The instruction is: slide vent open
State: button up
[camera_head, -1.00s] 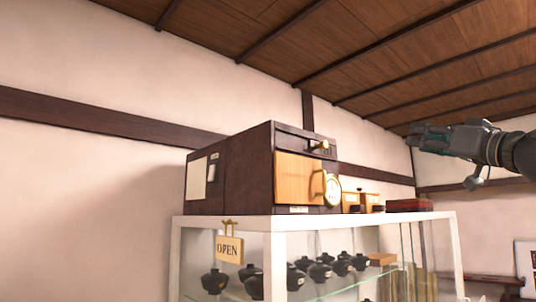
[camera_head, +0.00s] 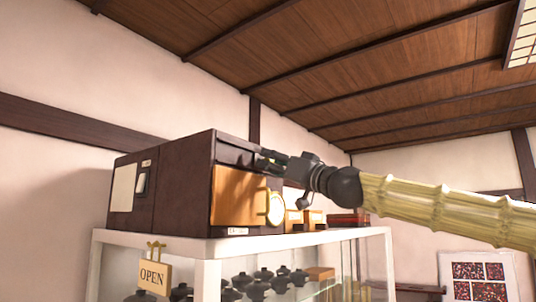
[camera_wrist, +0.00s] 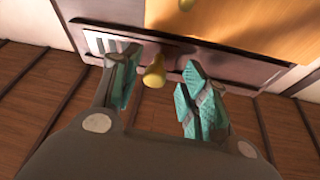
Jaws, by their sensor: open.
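The vent (camera_wrist: 230,68) is a dark recessed strip along the top front of a dark brown cabinet (camera_head: 180,190). In the wrist view it has pale slats (camera_wrist: 105,43) at its left end and a brass knob (camera_wrist: 154,72) sticking out. My gripper (camera_wrist: 160,58), with teal finger pads, is open, with one finger on each side of the knob. I see gaps between the pads and the knob. In the head view my gripper (camera_head: 268,160) is at the cabinet's upper front and hides the knob and part of the vent.
The cabinet stands on a white glass-fronted case (camera_head: 206,270) holding dark bowls. Small wooden boxes (camera_head: 313,219) and a red-brown box (camera_head: 345,221) stand to its right.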

jog(key=shift+w+a+r, duration=0.1)
jog(key=shift+w+r, duration=0.2)
jog(key=shift+r, duration=0.15)
jog(key=shift+w+a+r+p, duration=0.15)
jog(key=shift+w+a+p, duration=0.35)
jog(key=shift+w, duration=0.05)
jog(key=shift+s+d, duration=0.1)
jog(key=shift+d, duration=0.15)
jog(key=shift+c, duration=0.8)
grip_shut()
